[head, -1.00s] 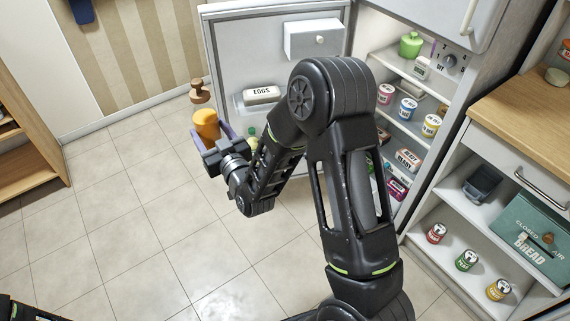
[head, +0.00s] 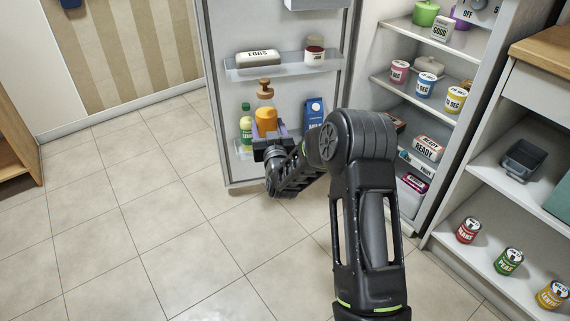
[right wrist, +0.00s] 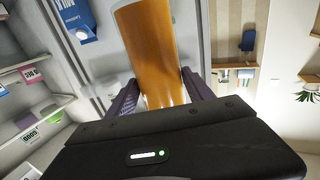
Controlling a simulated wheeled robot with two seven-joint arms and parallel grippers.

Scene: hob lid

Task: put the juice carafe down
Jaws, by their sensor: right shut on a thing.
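The juice carafe (head: 265,118) has orange juice in it and a brown wooden stopper. It is upright at the lower bin of the open fridge door (head: 215,60), between a green bottle (head: 246,126) and a blue carton (head: 314,113). My right gripper (head: 268,137) is shut on the carafe's lower part. In the right wrist view the orange carafe (right wrist: 150,50) stands between the two purple fingers. I cannot tell whether its base touches the bin floor. My left gripper is not in view.
An egg box (head: 257,57) and a jar (head: 314,53) stand on the door shelf (head: 285,68) above the carafe. The fridge interior to the right has cans and boxes on shelves. The tiled floor to the left is clear.

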